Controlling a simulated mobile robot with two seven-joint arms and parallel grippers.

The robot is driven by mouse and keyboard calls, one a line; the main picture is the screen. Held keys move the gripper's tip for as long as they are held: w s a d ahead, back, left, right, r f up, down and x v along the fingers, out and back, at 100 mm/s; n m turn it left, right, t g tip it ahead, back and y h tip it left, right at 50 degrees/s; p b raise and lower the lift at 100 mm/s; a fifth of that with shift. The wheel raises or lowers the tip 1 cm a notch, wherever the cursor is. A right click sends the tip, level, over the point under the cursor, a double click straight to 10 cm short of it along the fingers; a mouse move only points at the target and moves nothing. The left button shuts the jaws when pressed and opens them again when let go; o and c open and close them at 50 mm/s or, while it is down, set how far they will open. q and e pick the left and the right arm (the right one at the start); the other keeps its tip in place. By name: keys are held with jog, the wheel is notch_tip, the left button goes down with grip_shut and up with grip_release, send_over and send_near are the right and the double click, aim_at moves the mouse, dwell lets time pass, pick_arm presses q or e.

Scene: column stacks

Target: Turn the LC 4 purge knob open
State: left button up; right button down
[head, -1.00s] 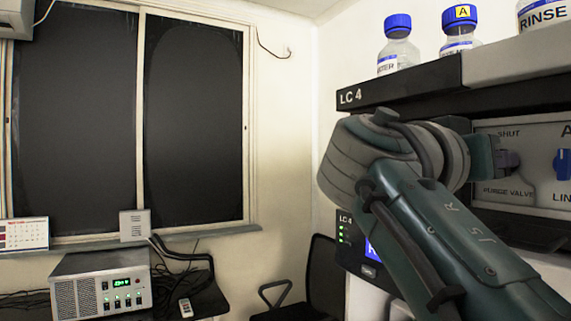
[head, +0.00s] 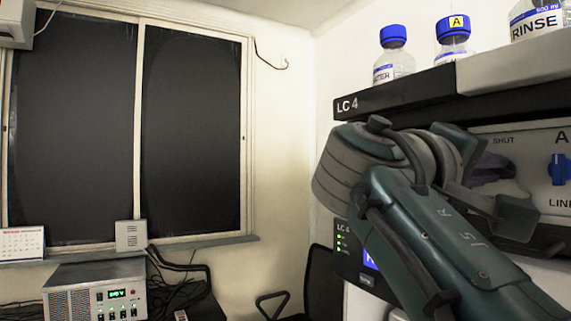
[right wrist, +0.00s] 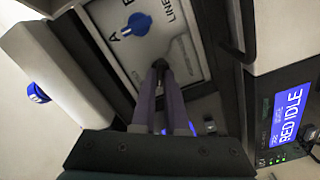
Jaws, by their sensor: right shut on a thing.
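The light grey valve panel (head: 535,185) of LC 4 is at the right of the head view, with "SHUT" printed on it. My right gripper (head: 510,166) reaches it; its mauve fingers touch or nearly touch the panel, and its body and arm hide the purge knob and its label. In the right wrist view, the gripper (right wrist: 160,68) has its long fingers closed together at the tips on a small dark purge knob (right wrist: 160,62), which is mostly hidden. The knob's angle cannot be read. My left gripper is not in view.
A blue selector knob (head: 558,169) marked A sits right of the gripper; it also shows in the right wrist view (right wrist: 137,24). Bottles (head: 394,58) stand on the shelf above. A lit display (right wrist: 290,112) is below. A chair (head: 325,285) stands behind.

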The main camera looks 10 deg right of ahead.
jog(key=shift+d+f+n+p, duration=0.15)
jog(key=shift+n+p, duration=0.85)
jog(key=shift+n, duration=1.5)
jog(key=c, duration=0.9)
grip_release()
jog(key=shift+c, duration=0.2)
